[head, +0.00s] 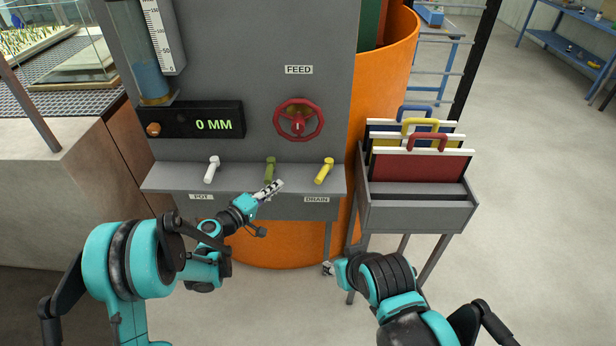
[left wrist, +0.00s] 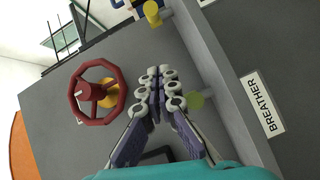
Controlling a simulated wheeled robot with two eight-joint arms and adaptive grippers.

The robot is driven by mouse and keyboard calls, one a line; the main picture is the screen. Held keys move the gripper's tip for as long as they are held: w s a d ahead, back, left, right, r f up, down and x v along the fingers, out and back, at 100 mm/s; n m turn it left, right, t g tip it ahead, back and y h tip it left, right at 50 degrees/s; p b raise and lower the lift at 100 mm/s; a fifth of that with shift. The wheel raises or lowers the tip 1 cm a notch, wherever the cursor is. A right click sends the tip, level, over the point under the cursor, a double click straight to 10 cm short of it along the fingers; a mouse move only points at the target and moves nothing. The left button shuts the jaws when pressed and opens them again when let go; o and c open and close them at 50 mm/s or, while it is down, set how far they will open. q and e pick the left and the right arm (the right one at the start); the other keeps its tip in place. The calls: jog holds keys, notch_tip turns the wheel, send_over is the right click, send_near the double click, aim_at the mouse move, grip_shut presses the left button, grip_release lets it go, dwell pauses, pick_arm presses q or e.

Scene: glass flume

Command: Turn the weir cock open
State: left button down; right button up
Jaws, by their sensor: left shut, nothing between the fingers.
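Three cocks sit in a row on the grey ledge: a white one (head: 212,169), a green one (head: 270,169) and a yellow one (head: 324,171). The readable labels are POT (head: 201,197), DRAIN (head: 317,200) and, in the left wrist view, BREATHER (left wrist: 262,104); none reads weir. My left gripper (head: 275,187) is shut and empty, just in front of and below the green cock. In the left wrist view its fingers (left wrist: 163,78) partly cover the green cock (left wrist: 196,101); contact is unclear. My right gripper (head: 328,268) is low by the cart, its fingers too small to judge.
A red FEED handwheel (head: 298,120) is on the panel (head: 270,35) above the cocks. A display (head: 213,124) reads 0 MM. A grey cart (head: 415,217) with coloured-handled boards stands right of the orange drum (head: 386,70). Open floor lies at the far right.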

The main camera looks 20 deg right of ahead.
aim_at(324, 171)
pick_arm(q)
jog(key=shift+h, duration=0.3)
jog(key=x, duration=0.3)
jog(key=b+x, duration=0.1)
jog(key=x, duration=0.3)
jog(key=f+b+x, duration=0.1)
jog(key=x, duration=0.3)
jog(key=shift+s+d+f+b, duration=0.25)
jog(key=shift+s+d+b, duration=0.4)
jog(key=shift+s+d, duration=0.5)
jog(key=shift+s+d+n, duration=0.15)
jog(key=shift+d+n, duration=0.05)
jog(key=shift+n, duration=0.1)
